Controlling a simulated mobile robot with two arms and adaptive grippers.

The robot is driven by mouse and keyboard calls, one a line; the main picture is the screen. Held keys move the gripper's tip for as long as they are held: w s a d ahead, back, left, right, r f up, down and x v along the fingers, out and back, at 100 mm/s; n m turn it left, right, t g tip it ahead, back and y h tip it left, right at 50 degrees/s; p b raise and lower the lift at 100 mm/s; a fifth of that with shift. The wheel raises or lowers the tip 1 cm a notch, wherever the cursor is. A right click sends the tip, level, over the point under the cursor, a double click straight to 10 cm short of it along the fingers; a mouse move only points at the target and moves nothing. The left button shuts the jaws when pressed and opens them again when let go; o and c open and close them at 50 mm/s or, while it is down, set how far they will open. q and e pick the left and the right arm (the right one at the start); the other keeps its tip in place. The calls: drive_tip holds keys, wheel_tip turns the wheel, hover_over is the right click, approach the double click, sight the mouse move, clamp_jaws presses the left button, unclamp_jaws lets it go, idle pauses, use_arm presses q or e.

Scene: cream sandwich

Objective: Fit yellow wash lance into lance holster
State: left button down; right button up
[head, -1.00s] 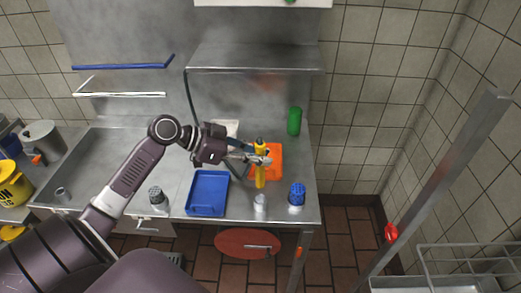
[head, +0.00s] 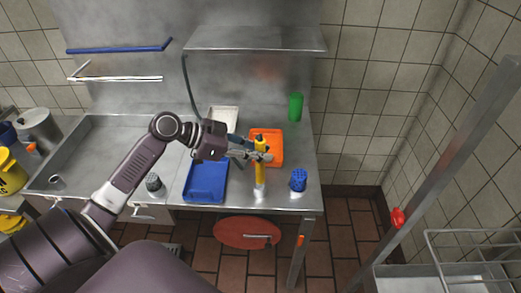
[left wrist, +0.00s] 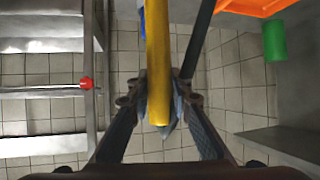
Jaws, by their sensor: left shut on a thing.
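The yellow wash lance (head: 260,174) stands upright near the front edge of the steel counter. My left gripper (head: 262,156) is shut on its upper part. In the left wrist view the lance (left wrist: 158,60) runs between the fingers of my left gripper (left wrist: 158,105). A small pale metal cylinder (head: 259,196), which looks like the lance holster, is directly below the lance. The lance's lower end overlaps the cylinder's top; I cannot tell whether it is inside or in front. My right gripper is not in view.
A blue tray (head: 206,184) lies left of the lance, an orange tray (head: 275,141) behind it. A blue cup-like item (head: 298,180) stands to the right, a grey perforated one (head: 153,182) to the left. A green cylinder (head: 296,107) is at the back right.

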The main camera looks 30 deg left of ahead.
sight(260, 166)
use_arm(q)
drive_tip(key=shift+f, duration=0.3)
idle(1.0)
drive_tip(key=shift+b, duration=0.3)
idle(0.5)
drive_tip(key=shift+f, duration=0.2)
drive_tip(key=shift+f+b, duration=2.05)
drive_tip(key=shift+f, duration=0.35)
drive_tip(key=c, duration=1.7)
unclamp_jaws()
drive_tip(key=shift+r, duration=0.1)
